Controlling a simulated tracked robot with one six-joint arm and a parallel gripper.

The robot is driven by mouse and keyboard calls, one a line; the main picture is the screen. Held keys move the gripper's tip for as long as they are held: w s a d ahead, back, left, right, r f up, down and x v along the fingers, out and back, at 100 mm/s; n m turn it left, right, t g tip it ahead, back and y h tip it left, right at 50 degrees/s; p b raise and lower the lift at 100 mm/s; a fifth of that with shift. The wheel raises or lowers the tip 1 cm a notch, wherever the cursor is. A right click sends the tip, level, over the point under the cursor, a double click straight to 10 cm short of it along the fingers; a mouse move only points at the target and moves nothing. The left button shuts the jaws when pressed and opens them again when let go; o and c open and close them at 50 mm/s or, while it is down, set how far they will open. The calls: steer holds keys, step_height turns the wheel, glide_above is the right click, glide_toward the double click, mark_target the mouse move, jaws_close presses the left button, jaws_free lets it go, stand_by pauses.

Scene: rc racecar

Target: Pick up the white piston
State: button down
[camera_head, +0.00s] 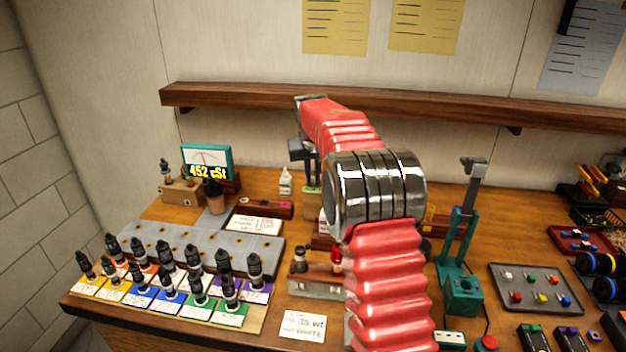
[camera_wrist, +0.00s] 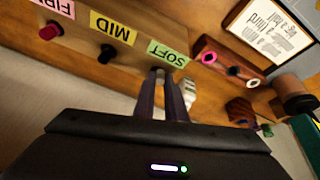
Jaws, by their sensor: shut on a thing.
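My gripper (camera_wrist: 160,76) shows in the wrist view with its two dark fingers close together. It is shut on a small pale piece at the fingertips, the white piston (camera_wrist: 158,71), beside the green SOFT label (camera_wrist: 170,53). The fingers hide most of the piston, and I cannot tell whether it is clear of the wooden rack (camera_wrist: 128,70). A black piston (camera_wrist: 106,53) stands by the MID label and a red one (camera_wrist: 50,31) by the first label.
A white bottle (camera_head: 286,182) stands close by at the back of the bench. A wooden shelf (camera_head: 230,98) runs along the wall above. Several shock absorbers stand at front left, and a teal press (camera_head: 461,290) stands to the right of my arm.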

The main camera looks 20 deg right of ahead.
step_height(320, 180, up, 18)
stand_by(0.8)
stand_by(0.6)
steer(key=shift+s, duration=0.1)
